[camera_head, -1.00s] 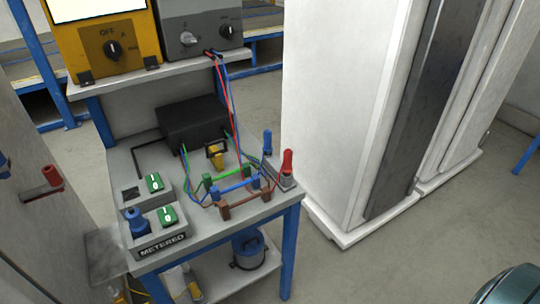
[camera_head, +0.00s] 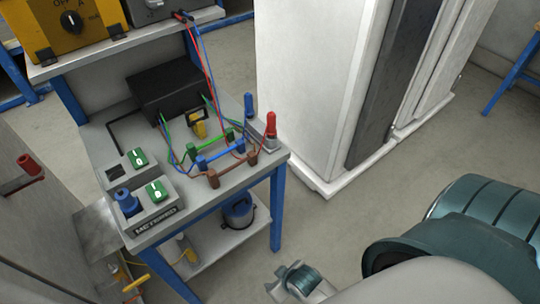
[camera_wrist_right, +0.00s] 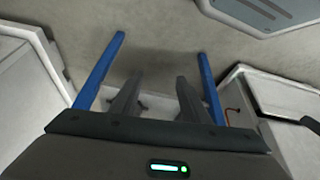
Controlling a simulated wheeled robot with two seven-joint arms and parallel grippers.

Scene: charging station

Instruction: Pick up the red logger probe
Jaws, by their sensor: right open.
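The red probe cannot be made out in that view. My left gripper is not in view.
Green, blue and brown bridge-shaped pieces (camera_head: 215,160) and loose leads lie near the probe. A black box (camera_head: 172,92) and a metered panel (camera_head: 150,205) share the bench. A tall white cabinet (camera_head: 305,85) stands behind to the right. Another red item (camera_head: 28,164) is on the left wall.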

